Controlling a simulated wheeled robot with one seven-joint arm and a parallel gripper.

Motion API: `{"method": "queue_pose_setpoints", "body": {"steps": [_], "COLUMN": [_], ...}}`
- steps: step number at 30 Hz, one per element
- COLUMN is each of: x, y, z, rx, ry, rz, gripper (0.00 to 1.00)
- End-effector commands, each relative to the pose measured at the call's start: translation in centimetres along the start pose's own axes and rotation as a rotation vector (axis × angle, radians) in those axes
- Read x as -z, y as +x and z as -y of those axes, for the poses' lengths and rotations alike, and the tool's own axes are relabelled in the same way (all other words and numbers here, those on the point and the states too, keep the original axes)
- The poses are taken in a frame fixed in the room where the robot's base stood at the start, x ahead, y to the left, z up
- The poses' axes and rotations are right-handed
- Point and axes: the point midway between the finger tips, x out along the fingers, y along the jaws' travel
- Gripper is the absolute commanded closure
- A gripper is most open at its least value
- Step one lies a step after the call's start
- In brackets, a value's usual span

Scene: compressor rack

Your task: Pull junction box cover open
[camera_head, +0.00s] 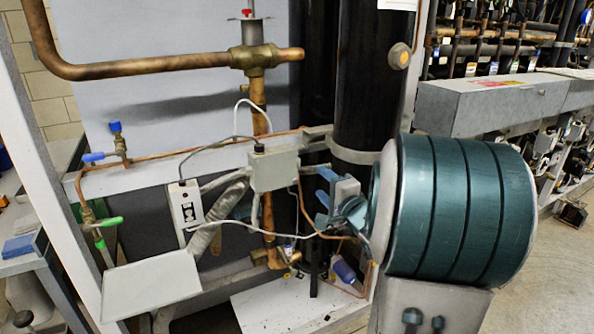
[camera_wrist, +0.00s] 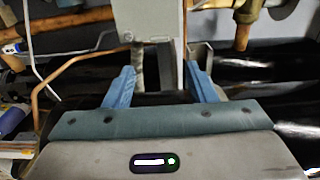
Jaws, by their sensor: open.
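A grey junction box (camera_head: 275,170) with a black knob on top is fixed to the rack at mid-picture in the head view. Cables and conduits run from it. My gripper (camera_head: 324,197), with blue fingers, is to its right, open and apart from it. In the wrist view a pale grey box (camera_wrist: 148,20), which looks like the same one, shows at the top, beyond the spread fingers of my gripper (camera_wrist: 162,85). Nothing is between the fingertips. I cannot make out the cover's edge or whether it is ajar.
A white switch box (camera_head: 186,206) and a tilted white panel (camera_head: 150,286) are at the left. Copper pipes (camera_head: 140,65) and a black cylinder (camera_head: 370,90) stand behind. Valves with blue and green handles (camera_head: 108,222) are at the far left. Open floor shows at right.

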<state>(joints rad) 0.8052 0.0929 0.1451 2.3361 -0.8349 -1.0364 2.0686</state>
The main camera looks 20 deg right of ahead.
Motion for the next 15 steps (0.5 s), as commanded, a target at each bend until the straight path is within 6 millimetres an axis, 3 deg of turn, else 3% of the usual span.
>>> {"method": "queue_pose_setpoints", "body": {"steps": [9, 15], "x": [-0.1, 0.0], "y": [6.9, 9.8], "z": [-0.1, -0.1], "rx": [0.000, -0.002], "ry": [-0.001, 0.000], "rz": [0.002, -0.001], "gripper": [0.49, 0.49]}}
